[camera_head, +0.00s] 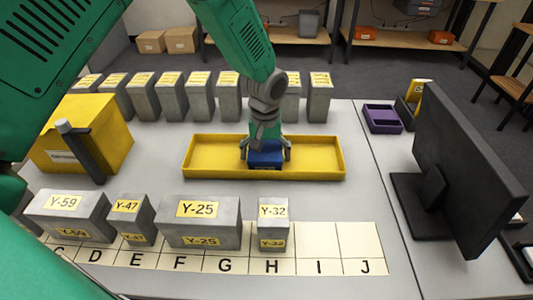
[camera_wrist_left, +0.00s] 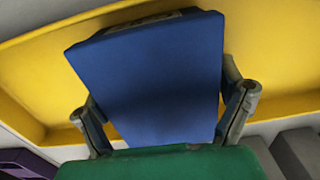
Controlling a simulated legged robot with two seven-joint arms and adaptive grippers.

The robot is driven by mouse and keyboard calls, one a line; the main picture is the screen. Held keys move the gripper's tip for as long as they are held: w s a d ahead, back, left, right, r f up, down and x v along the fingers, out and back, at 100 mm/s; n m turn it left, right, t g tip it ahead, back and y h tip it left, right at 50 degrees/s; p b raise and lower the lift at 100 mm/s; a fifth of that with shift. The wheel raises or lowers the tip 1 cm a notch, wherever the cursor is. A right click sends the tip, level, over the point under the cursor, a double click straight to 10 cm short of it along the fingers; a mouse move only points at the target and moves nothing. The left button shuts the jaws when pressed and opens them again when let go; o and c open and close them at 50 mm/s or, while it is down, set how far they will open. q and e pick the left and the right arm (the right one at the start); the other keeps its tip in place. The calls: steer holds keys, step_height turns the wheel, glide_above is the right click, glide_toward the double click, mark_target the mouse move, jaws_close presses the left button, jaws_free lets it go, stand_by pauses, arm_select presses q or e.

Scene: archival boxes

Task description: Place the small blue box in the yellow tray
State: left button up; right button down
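The small blue box (camera_head: 265,160) is inside the walls of the long yellow tray (camera_head: 212,157), near its middle. I cannot tell whether its underside rests on the tray floor. My left gripper (camera_head: 265,152) reaches down from above with one finger on each side of the box, and the fingers appear to press its sides. In the left wrist view the blue box (camera_wrist_left: 155,75) fills the space between the fingers of my left gripper (camera_wrist_left: 165,110), with the yellow tray (camera_wrist_left: 275,65) behind it. My right gripper is not in view.
Grey labelled boxes (camera_head: 205,235) stand in front on a lettered strip (camera_head: 345,245). A row of grey boxes (camera_head: 172,98) lines the back. A yellow box (camera_head: 100,125) is at left, and a purple bin (camera_head: 382,118) and a monitor (camera_head: 465,170) at right.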

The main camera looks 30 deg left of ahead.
mark_target(265, 145)
arm_select(q)
steer(key=shift+a, duration=0.25)
steer(key=shift+r, duration=0.15)
step_height(265, 145, up, 11)
steer(key=shift+d+f+p, duration=0.15)
steer(key=shift+f+p, duration=0.05)
steer(key=shift+p, duration=0.55)
steer(key=shift+r, duration=0.65)
